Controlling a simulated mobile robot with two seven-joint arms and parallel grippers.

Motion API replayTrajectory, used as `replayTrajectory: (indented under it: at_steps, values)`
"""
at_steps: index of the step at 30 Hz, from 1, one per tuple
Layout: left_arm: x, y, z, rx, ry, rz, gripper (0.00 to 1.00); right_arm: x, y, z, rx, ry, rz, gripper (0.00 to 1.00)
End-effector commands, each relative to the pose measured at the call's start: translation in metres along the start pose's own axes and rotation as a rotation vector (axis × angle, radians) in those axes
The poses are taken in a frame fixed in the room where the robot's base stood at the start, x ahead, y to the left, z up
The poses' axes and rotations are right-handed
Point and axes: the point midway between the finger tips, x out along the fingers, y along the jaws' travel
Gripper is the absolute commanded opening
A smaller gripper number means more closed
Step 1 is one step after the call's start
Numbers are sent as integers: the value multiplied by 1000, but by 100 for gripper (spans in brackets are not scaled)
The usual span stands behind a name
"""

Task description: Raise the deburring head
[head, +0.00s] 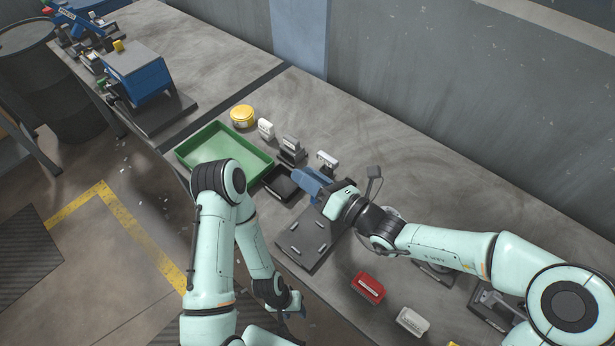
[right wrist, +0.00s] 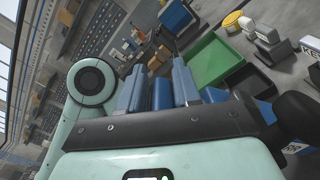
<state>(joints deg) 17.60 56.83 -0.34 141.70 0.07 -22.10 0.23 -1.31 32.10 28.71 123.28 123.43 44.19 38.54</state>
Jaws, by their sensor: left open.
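I cannot single out the deburring head for certain. A dark fixture plate (head: 306,246) with small light pins lies on the bench in the head view, partly covered by my right arm. My right gripper (head: 303,181) is above the bench at the far end of this plate, its blue fingers pointing toward a black tray (head: 279,186). The right wrist view shows several blue parts at the gripper (right wrist: 160,92); whether they are closed on anything is unclear. My left gripper (head: 291,306) is open and low, by the bench's front edge, away from the plate.
A green tray (head: 207,143), a yellow round container (head: 242,116) and small grey blocks (head: 291,150) stand beyond the right gripper. A red block (head: 368,287) and a pale block (head: 412,321) lie nearer. A blue machine (head: 137,72) stands farther left. The bench's back is clear.

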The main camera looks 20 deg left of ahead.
Motion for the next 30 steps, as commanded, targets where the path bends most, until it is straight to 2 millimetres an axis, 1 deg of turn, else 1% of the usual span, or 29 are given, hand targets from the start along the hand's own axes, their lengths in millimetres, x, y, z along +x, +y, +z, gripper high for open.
replayTrajectory:
  at_steps: [1, 14, 18, 20, 23, 30]
  values:
    - [0, 0, 0, 0, 0, 0, 43, -2, -7, 0, 3, -1, -15, 47]
    - [0, 0, 0, 0, 0, 0, 43, -1, -3, -1, 3, 2, -6, 47]
    - [1, -1, 1, 0, -1, 0, 43, -6, -2, -1, 2, 2, -6, 47]
    - [2, -1, 2, -1, -2, -1, 43, -12, -3, -1, 1, 1, -7, 47]
    - [5, -3, 3, -1, -5, -2, 43, -30, -3, -2, 1, 1, -10, 47]
    - [8, -5, 6, -3, -7, -3, 43, -85, -3, -1, 2, 1, -13, 47]
